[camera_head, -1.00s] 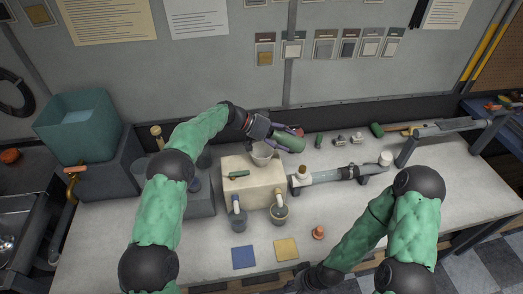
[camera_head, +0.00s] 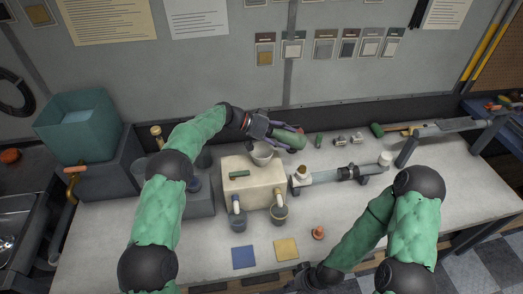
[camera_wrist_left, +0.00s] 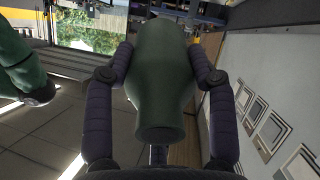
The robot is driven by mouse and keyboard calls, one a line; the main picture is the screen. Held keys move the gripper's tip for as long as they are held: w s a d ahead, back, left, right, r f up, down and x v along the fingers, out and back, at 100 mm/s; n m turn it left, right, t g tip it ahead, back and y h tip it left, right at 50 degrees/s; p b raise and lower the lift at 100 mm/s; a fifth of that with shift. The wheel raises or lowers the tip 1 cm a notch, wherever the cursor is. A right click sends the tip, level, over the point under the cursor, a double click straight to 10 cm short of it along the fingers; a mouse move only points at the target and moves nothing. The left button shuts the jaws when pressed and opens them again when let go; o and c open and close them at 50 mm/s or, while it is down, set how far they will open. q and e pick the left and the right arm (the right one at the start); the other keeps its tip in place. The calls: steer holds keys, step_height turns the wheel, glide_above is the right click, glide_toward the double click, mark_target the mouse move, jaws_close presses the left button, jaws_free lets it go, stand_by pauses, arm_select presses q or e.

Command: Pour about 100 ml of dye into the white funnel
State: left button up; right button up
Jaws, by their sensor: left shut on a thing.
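My left gripper (camera_head: 284,137) is shut on a green bottle (camera_head: 289,140), which lies tilted nearly on its side just right of and above the white funnel (camera_head: 261,154). In the left wrist view the bottle (camera_wrist_left: 160,85) sits between the two dark fingers. The funnel stands on the back of a cream box (camera_head: 250,187) with a green lever. I cannot see any dye or the bottle's mouth clearly. My right gripper (camera_head: 303,281) is low near the table's front edge, and its fingers are too unclear to read.
Two grey cups (camera_head: 279,214) stand under the box's spouts. A blue square (camera_head: 243,257) and a yellow square (camera_head: 286,249) lie in front.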

mark_target(281, 130)
arm_select(q)
steer(key=shift+r+h, duration=0.5)
steer(key=shift+r, duration=0.05)
stand_by(0.4)
steer(key=shift+a+r, duration=0.1)
steer(key=shift+r, duration=0.1)
steer(key=shift+a+r+h, duration=0.4)
steer(key=shift+r+h, duration=0.1)
steer(key=shift+r, duration=0.1)
steer(key=shift+a+r+h, duration=0.25)
steer(key=shift+r+h, duration=0.05)
steer(key=shift+r, duration=0.1)
steer(key=shift+r+h, duration=0.35)
steer(key=shift+h, duration=0.55)
steer(key=shift+a+r+h, duration=0.15)
steer(key=shift+r+h, duration=0.45)
steer(key=shift+r, duration=0.15)
stand_by(0.4)
